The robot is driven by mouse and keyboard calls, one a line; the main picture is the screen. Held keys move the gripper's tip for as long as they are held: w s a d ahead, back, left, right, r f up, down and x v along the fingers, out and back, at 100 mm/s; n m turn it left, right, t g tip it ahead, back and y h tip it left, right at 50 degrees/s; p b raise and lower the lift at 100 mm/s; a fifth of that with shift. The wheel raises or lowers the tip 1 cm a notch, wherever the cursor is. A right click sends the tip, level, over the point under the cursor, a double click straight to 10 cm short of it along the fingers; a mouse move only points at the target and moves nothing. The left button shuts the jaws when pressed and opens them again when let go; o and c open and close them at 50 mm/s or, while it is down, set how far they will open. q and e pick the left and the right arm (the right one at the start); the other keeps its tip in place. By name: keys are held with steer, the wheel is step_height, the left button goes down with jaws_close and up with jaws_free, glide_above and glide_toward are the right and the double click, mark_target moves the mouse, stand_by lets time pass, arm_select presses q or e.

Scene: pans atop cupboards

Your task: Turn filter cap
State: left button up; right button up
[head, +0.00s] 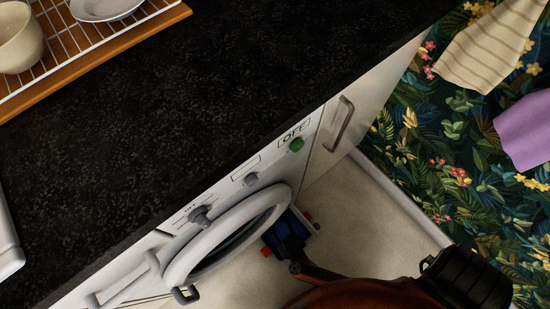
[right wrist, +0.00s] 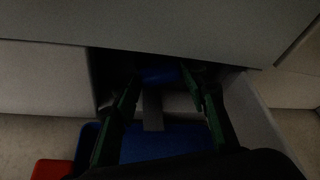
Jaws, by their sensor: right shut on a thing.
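The blue filter cap (right wrist: 160,75) sits in a dark recess low in the white washing machine (head: 180,237). In the right wrist view, the two dark green fingers of my right gripper (right wrist: 162,79) reach into the recess, one on each side of the cap, and are shut on it. The cap is in shadow, so its turn angle cannot be told. In the head view my right arm comes in from the lower right, and the cap is hidden. My left gripper is not in view.
A pale panel (right wrist: 254,115) stands right of the recess. The round door (head: 180,268) hangs open. Dark countertop (head: 220,90) lies above; a dish rack (head: 140,30) is at upper left.

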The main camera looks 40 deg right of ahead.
steer(key=shift+s+f+n+h, duration=0.15)
steer(key=shift+n+h, duration=0.15)
steer(key=shift+n, duration=0.2)
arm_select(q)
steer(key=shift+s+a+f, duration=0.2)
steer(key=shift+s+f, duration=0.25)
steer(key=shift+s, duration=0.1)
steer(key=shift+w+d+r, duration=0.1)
arm_select(e)
steer(key=o, duration=1.2)
steer(key=shift+c, duration=0.2)
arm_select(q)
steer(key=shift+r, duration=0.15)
